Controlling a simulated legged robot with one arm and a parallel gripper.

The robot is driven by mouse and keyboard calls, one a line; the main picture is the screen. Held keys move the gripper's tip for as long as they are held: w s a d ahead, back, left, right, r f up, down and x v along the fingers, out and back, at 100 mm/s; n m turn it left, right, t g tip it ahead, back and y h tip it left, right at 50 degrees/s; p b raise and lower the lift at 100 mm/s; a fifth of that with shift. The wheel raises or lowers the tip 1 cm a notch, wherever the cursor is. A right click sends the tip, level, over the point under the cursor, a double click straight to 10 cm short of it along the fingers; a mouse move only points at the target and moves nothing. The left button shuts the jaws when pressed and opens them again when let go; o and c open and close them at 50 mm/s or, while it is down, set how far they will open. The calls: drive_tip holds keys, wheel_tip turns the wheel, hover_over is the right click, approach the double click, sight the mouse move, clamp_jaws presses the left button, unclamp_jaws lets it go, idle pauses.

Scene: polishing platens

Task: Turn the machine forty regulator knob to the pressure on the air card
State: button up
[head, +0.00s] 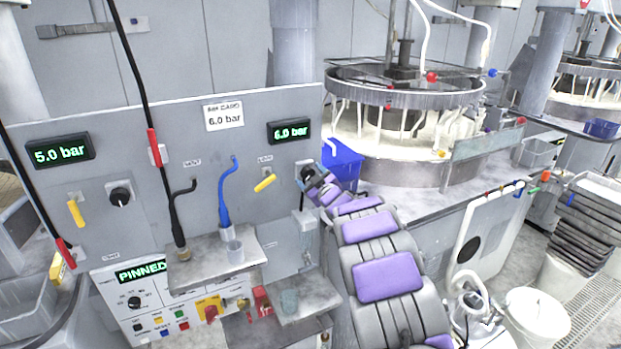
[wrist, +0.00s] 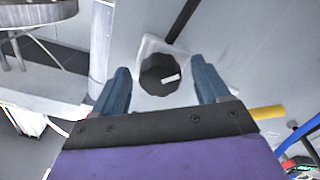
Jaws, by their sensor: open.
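The air card (head: 223,115) on the grey panel reads 6.0 bar. The right display (head: 289,130) reads 6.0 bar and the left display (head: 60,151) reads 5.0 bar. Below the right display is a black regulator knob (head: 306,173), partly hidden by my gripper (head: 318,184). In the wrist view the knob (wrist: 159,75) has a white pointer mark and a pale plate behind it. My open gripper (wrist: 160,84) has one blue finger on each side of the knob, with gaps visible. A second black knob (head: 120,196) sits below the left display. I cannot read a machine number at either knob.
Yellow levers (head: 265,183) (head: 76,213) stick out beside the knobs. Hoses and a blue pipe (head: 226,195) run down the panel's front. A blue bin (head: 343,160) stands behind my arm.

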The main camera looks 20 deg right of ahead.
drive_tip(key=s+p, duration=0.2)
drive_tip(key=s, duration=1.5)
drive_tip(key=shift+d, duration=0.3)
drive_tip(key=s+a+m+g, duration=0.2)
drive_tip(key=s+a+g, duration=0.4)
drive_tip(key=s, duration=0.9)
drive_tip(key=s+a+f+m+g, duration=0.1)
drive_tip(key=s+a+g, duration=0.6)
drive_tip(key=s, duration=0.8)
drive_tip(key=s+a+f+m+g, duration=0.1)
drive_tip(key=s+a+m+g, duration=0.2)
drive_tip(key=s+a+g, duration=0.3)
drive_tip(key=s+a, duration=0.4)
drive_tip(key=s, duration=0.5)
drive_tip(key=shift+s+a+f+g+h, duration=0.2)
drive_tip(key=shift+s+a+g+h, duration=0.1)
drive_tip(key=shift+s+a+g, duration=0.1)
drive_tip(key=shift+w+f, duration=0.1)
drive_tip(key=shift+f, duration=0.05)
